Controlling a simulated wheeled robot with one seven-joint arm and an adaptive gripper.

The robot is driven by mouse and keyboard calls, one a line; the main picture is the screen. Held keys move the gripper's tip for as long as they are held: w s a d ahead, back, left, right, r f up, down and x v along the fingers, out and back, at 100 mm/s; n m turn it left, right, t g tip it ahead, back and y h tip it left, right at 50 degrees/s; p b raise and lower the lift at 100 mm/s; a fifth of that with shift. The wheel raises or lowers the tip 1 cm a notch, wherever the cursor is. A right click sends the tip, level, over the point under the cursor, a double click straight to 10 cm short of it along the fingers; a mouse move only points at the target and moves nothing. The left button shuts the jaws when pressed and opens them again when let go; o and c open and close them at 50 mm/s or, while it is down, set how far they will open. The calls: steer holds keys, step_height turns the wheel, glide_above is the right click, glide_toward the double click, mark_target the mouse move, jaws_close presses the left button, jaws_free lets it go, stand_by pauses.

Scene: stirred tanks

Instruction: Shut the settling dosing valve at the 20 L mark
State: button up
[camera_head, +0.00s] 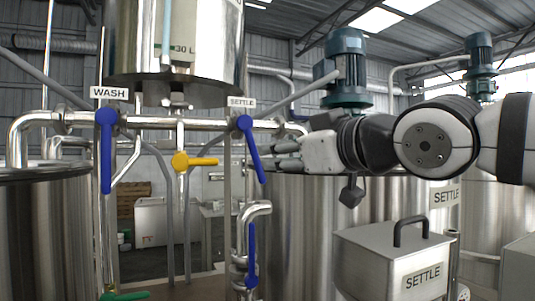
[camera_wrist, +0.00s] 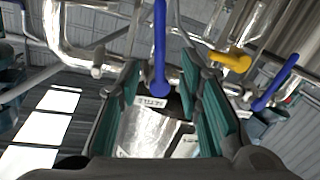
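The SETTLE dosing valve has a blue handle (camera_head: 253,150) under a SETTLE label (camera_head: 241,102). The handle hangs down from its pivot, tilted slightly right. My gripper (camera_head: 277,152) is just right of this handle in the head view. In the wrist view my gripper (camera_wrist: 161,75) is open, and the blue handle (camera_wrist: 160,48) shows in the gap between its fingers; contact cannot be told. The steel dosing vessel (camera_head: 130,50) has a pale sight tube (camera_head: 167,35) and a 30 L mark (camera_head: 184,49). The 20 L mark and the liquid level are not readable.
A blue WASH handle (camera_head: 107,150) hangs straight down at left. A yellow handle (camera_head: 195,161) points right between them. Another blue handle (camera_head: 251,257) is lower, and a green one (camera_head: 125,296) below. The SETTLE tank (camera_head: 300,215) and box (camera_head: 390,265) stand under my arm.

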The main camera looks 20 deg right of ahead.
mark_target(257, 159)
steer(key=shift+v, duration=1.3)
stand_by(1.9)
steer(key=shift+t, duration=0.3)
steer(key=w+p, duration=0.3)
steer(key=w, duration=0.1)
steer(key=w+a+f+p, duration=0.1)
steer(key=w+p, duration=0.2)
steer(key=p, duration=0.1)
steer(key=w+a+p, duration=0.1)
steer(key=w+p, duration=0.2)
steer(key=w, duration=0.1)
steer(key=shift+w+f, duration=0.3)
steer(key=shift+w, duration=0.05)
jaws_close()
stand_by(0.3)
